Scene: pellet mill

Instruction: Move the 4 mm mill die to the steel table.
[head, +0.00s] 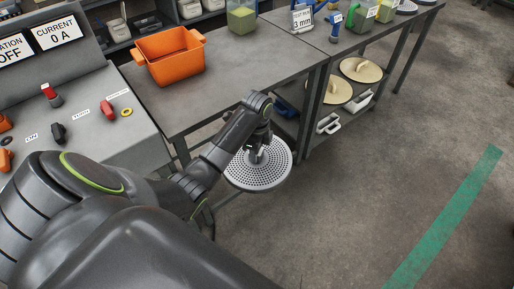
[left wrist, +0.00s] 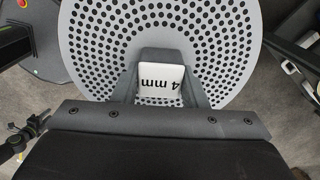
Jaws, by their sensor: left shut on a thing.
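The 4 mm mill die (head: 262,172) is a round grey disc full of small holes. My left gripper (head: 258,153) is shut on its raised middle part and holds it in the air in front of the steel table's front edge. In the left wrist view the die (left wrist: 215,75) fills the upper middle, and a white label between the fingers (left wrist: 161,84) reads "4 mm". The steel table (head: 225,75) is a grey top behind the die, with an orange bin (head: 168,56) on its left part. My right gripper is not in view.
A control panel (head: 90,115) with knobs stands at the left. A green-filled clear container (head: 241,18) is at the table's back. The table's middle is clear.

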